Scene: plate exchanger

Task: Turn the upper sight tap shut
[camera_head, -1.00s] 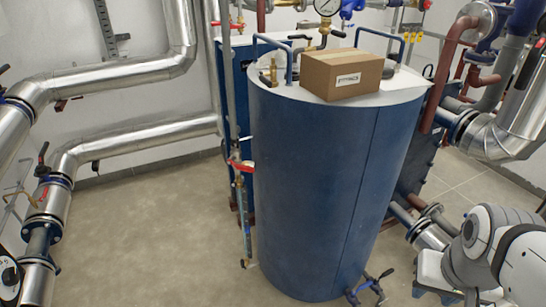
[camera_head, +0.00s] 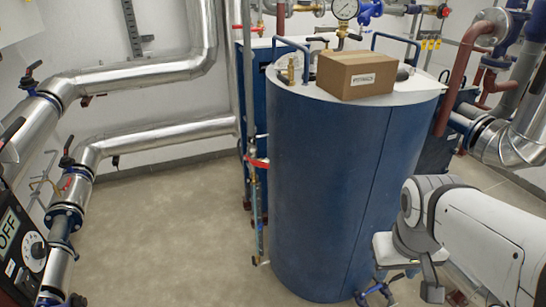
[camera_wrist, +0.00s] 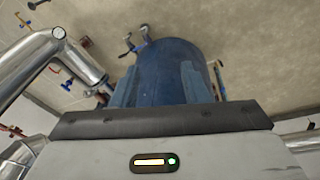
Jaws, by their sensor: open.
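The upper sight tap (camera_head: 257,162), with a red lever, sits on a thin upright sight pipe at the left side of the blue tank (camera_head: 325,190). Its lever lies roughly crosswise to the pipe. A lower fitting (camera_head: 261,260) is at the pipe's foot. My gripper (camera_wrist: 160,72) shows in the wrist view with two fingers apart and nothing held between them. The tank appears upside down beyond the fingers. In the head view my arm is at the lower right, well away from the tap; the fingertips there are hard to make out.
A cardboard box (camera_head: 357,74) stands on the tank top. A drain valve (camera_head: 378,290) juts from the tank's foot near my arm. Silver pipes (camera_head: 160,133) and a black OFF panel (camera_head: 22,245) are at the left. The floor (camera_head: 170,225) left of the tank is clear.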

